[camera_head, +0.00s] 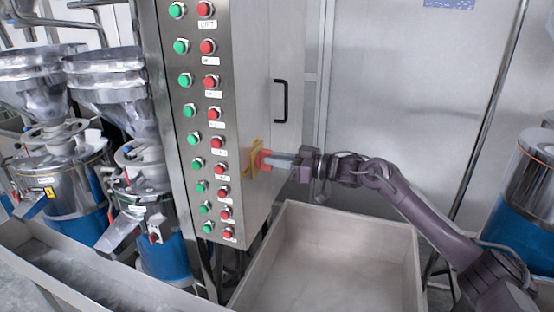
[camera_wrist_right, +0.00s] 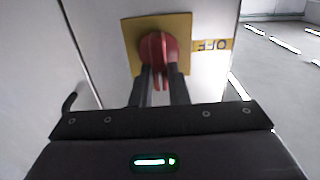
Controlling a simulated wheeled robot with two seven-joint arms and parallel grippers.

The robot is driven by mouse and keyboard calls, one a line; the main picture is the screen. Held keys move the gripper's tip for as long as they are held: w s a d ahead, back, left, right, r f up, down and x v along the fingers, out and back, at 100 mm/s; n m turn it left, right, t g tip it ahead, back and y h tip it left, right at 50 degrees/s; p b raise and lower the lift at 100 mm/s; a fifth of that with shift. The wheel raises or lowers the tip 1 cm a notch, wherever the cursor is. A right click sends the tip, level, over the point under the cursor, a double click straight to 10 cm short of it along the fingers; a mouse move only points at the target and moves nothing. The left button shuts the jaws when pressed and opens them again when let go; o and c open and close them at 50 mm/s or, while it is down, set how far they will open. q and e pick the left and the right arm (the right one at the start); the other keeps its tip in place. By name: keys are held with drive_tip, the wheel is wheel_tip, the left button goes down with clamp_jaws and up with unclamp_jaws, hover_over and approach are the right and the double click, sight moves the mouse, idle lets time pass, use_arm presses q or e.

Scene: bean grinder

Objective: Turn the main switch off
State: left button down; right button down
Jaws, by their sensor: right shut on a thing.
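The main switch is a red rotary knob (camera_wrist_right: 158,48) on a yellow plate (camera_wrist_right: 131,42), fixed to the side of a metal control cabinet (camera_head: 285,50). In the head view the yellow plate (camera_head: 252,165) and red knob (camera_head: 265,158) show at the cabinet's lower side. My right gripper (camera_head: 272,160) reaches in from the right and is shut on the red knob. In the right wrist view its two dark fingers (camera_wrist_right: 158,80) sit on either side of the knob's handle, which points down in the picture. A label, partly readable, sits right of the plate. My left gripper is not in view.
The cabinet front has columns of green (camera_head: 186,80) and red buttons (camera_head: 211,81). A black door handle (camera_head: 281,100) sticks out above the switch. A large open bin (camera_head: 416,262) stands below my right arm. Metal grinders (camera_head: 115,75) stand at left.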

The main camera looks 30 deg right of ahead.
drive_tip(key=n+b, duration=0.7)
drive_tip(key=b, duration=0.1)
drive_tip(key=shift+s+a+f+n, duration=0.3)
drive_tip(key=shift+f, duration=0.05)
drive_tip(key=n+b, duration=0.4)
drive_tip(key=n, duration=0.1)
drive_tip(key=shift+s+a+f, duration=0.1)
drive_tip(key=shift+f, duration=0.1)
use_arm(q)
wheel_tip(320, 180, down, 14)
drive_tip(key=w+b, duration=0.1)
drive_tip(key=b, duration=0.1)
use_arm(e)
drive_tip(key=n, duration=0.5)
drive_tip(key=shift+f, duration=0.15)
drive_tip(key=shift+a+n, duration=0.1)
drive_tip(key=shift+n, duration=0.2)
drive_tip(key=c, duration=1.4)
unclamp_jaws()
